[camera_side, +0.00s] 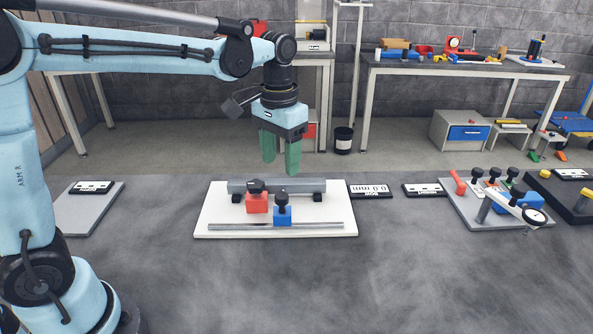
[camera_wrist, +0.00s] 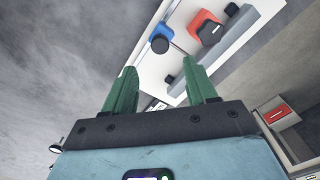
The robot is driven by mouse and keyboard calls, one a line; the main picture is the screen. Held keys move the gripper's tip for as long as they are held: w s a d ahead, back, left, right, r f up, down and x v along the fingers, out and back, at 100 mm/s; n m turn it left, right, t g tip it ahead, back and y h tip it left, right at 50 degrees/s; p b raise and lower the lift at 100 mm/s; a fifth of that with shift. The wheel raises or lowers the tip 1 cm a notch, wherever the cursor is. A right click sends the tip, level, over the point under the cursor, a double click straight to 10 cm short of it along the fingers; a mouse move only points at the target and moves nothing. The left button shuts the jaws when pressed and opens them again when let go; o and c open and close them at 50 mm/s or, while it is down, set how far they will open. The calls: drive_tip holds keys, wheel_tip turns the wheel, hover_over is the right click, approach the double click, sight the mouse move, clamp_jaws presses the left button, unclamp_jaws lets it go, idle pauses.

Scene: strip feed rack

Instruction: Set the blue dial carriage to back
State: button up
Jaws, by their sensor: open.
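The blue dial carriage (camera_side: 282,212) sits on the thin front rail (camera_side: 240,227) of a white base plate (camera_side: 215,215), with a dark knob on top. In the wrist view the blue carriage (camera_wrist: 162,36) shows near the top, beyond the fingertips. A red carriage (camera_side: 257,203) with a dark knob sits behind and left of it, by the thick grey back rail (camera_side: 310,186). It also shows in the wrist view (camera_wrist: 206,27). My gripper (camera_side: 280,165) has two green fingers, apart and empty, above and behind the carriages. The fingers also show in the wrist view (camera_wrist: 162,88).
A display block reading 0.0 mm (camera_side: 371,191) stands right of the plate. A grey panel with several levers (camera_side: 480,205) is farther right, and a grey plate (camera_side: 85,208) lies at left. The bench in front is clear.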

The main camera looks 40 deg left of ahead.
sight(282, 195)
wheel_tip(282, 195, down, 9)
drive_tip(key=shift+r, duration=0.15)
drive_tip(key=shift+c, duration=0.3)
clamp_jaws()
idle(0.3)
